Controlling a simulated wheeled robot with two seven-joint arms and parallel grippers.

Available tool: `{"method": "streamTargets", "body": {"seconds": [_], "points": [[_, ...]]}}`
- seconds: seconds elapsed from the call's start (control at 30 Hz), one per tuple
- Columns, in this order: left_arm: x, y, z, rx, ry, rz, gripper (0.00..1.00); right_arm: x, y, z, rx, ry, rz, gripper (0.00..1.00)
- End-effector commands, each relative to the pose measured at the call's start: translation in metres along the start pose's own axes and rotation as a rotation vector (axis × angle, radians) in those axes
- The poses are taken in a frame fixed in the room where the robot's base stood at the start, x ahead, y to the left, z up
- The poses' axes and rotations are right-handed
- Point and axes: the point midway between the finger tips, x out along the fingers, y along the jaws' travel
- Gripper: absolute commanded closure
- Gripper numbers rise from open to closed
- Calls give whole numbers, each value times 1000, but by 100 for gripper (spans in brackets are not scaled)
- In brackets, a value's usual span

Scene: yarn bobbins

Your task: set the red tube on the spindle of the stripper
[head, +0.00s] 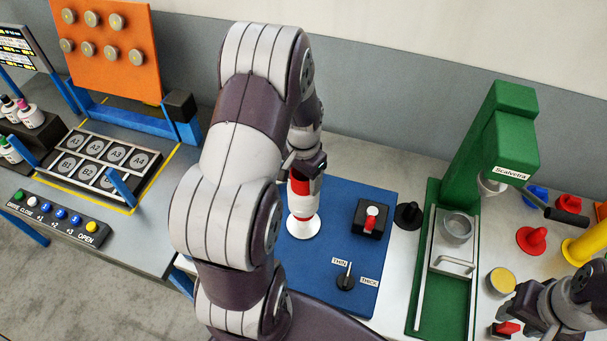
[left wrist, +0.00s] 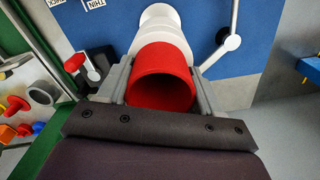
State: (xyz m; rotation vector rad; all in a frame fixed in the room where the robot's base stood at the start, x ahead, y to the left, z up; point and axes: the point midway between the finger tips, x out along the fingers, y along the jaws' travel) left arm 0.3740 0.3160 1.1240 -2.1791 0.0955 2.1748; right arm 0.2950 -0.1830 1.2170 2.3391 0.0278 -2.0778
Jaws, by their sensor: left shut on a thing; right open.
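The red tube (head: 300,187) is upright in my left gripper (head: 303,165), over the left part of the stripper's blue board (head: 330,298). In the left wrist view the red tube (left wrist: 163,75) sits between the two grey fingers of my left gripper (left wrist: 161,90), with its open end toward the camera. Directly below the tube is a white flanged piece (head: 303,227), which also shows in the left wrist view (left wrist: 160,20). The spindle itself is hidden, and I cannot tell how far the tube is on it. My right gripper (head: 535,308) is open and empty at lower right.
A metal lever (left wrist: 228,45) stands close by in the left wrist view. A green machine (head: 497,130) stands right of the board, with several coloured pieces beyond it. A labelled rack (head: 135,190) is at left.

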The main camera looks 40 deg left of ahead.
Motion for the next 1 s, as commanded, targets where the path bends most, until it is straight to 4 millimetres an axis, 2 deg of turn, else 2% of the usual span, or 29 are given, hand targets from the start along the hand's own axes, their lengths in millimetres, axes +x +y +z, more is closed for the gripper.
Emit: {"method": "streamTargets", "body": {"seconds": [0.03, 0.5, 0.7, 1.0], "points": [[8, 0, 0, 0, 0, 0, 81, 7, 0, 1, 0, 0, 0, 57], [53, 0, 0, 0, 0, 0, 81, 37, 0, 4, 0, 0, 0, 57], [60, 0, 0, 0, 1, -1, 81, 42, 0, 5, 0, 0, 0, 57], [60, 0, 0, 0, 1, -1, 81, 41, 0, 5, 0, 0, 0, 57]]}}
